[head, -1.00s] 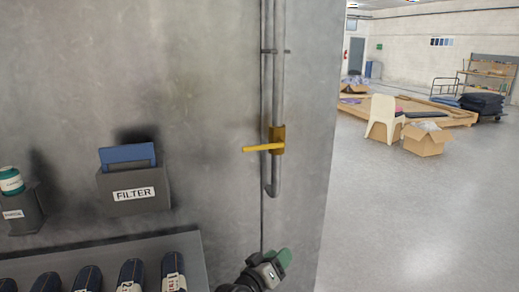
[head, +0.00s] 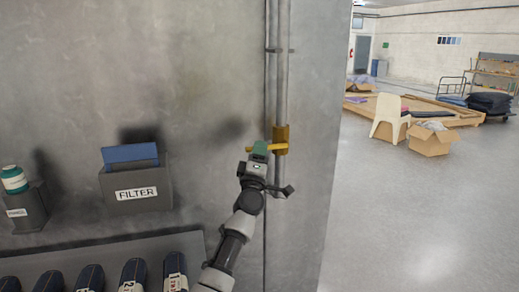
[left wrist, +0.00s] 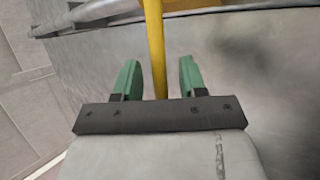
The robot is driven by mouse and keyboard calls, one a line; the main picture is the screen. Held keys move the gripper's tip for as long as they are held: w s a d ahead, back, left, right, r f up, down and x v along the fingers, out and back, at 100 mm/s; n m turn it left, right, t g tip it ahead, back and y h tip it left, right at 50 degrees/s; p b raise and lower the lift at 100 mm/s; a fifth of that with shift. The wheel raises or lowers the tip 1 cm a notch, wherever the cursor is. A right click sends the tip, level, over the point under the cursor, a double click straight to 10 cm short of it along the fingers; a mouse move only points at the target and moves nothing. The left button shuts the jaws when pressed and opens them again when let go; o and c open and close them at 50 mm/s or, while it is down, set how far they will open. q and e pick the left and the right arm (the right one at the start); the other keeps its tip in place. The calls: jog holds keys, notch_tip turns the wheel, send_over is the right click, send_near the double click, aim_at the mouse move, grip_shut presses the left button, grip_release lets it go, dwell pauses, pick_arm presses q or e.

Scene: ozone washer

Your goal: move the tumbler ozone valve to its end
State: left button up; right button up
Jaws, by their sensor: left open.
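The ozone valve has a brass body (head: 281,140) on a vertical grey pipe and a yellow lever pointing left across the wall. My left gripper (head: 260,149) is at the lever and hides much of it in the head view. In the left wrist view the yellow lever (left wrist: 155,48) runs between the two green fingers of my left gripper (left wrist: 160,78). The fingers are open, with a gap on both sides of the lever. My right gripper is not in view.
A grey box labelled FILTER (head: 136,187) is mounted on the wall to the left. Below it is a shelf (head: 190,248) with rolled dark items. The floor (head: 410,220) to the right is open, with a white chair (head: 388,117) and boxes farther back.

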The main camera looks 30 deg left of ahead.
pick_arm(q)
jog(key=shift+x, duration=0.8)
grip_shut()
jog(key=shift+a+r, duration=0.1)
